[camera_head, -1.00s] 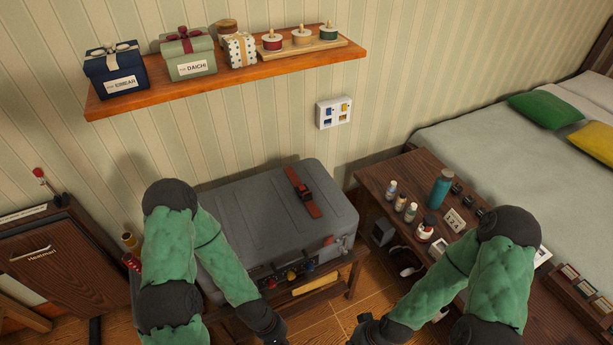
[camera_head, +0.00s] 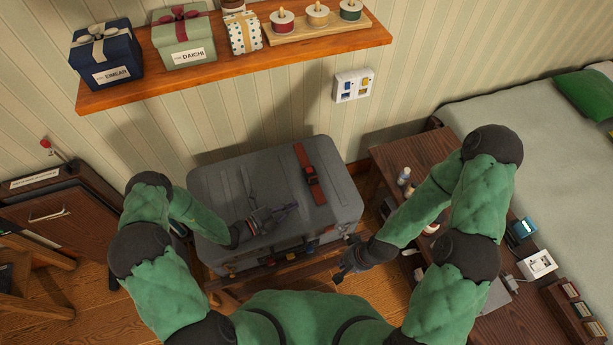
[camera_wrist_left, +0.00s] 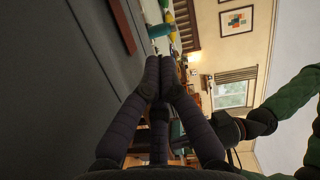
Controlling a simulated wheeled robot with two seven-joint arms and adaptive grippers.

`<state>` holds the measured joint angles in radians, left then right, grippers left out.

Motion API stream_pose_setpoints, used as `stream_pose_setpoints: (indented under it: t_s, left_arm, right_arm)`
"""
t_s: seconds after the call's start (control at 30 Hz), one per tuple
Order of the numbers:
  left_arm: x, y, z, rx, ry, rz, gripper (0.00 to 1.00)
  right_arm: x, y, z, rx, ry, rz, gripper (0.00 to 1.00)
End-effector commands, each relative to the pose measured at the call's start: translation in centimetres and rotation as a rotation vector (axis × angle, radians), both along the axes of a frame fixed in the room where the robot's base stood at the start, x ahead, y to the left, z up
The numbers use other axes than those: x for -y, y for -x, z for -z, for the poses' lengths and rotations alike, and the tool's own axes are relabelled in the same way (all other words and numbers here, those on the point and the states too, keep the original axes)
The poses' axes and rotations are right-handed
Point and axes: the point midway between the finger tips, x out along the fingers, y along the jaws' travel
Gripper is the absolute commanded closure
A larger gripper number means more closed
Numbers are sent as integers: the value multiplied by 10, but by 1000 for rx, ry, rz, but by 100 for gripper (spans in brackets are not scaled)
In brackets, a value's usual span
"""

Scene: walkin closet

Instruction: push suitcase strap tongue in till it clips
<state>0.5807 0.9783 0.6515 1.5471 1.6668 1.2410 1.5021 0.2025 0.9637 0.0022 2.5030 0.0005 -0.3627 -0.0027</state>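The grey suitcase (camera_head: 230,185) lies flat on a low wooden rack. A red strap (camera_head: 304,155) with a dark red buckle (camera_head: 311,176) runs across the right part of its lid. The tongue cannot be told apart from the buckle at this size. My left gripper (camera_head: 294,208) is over the lid near its front edge, left of the strap's lower end. In the left wrist view its fingertips (camera_wrist_left: 166,62) meet with nothing seen between them, and part of the red strap (camera_wrist_left: 122,25) shows beyond. My right gripper (camera_head: 342,258) is in front of the suitcase's right corner, fingers apart and empty.
A shelf (camera_head: 240,62) with gift boxes hangs above the suitcase. A dark wooden table (camera_head: 410,158) with bottles stands to the right, partly behind my right arm. A wooden cabinet (camera_head: 50,215) stands at the left. The lid around the strap is clear.

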Motion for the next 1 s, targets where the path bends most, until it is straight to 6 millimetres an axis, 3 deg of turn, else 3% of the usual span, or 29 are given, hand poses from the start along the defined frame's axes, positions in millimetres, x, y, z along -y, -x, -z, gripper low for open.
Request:
stream_pose_setpoints:
  t_s: [0.17,0.67,0.8,1.0]
  left_arm:
    - [10,-9,0,-6,13,-10,100]
    - [82,-61,5,-3,9,-7,100]
    - [70,-81,10,-1,7,-12,100]
    - [65,-94,12,-4,9,-11,100]
  right_arm:
    - [0,1,2,-2,0,-1,100]
    - [0,1,11,-1,0,0,100]
    - [0,0,16,-1,0,0,100]
    - [0,0,19,-1,0,0,100]
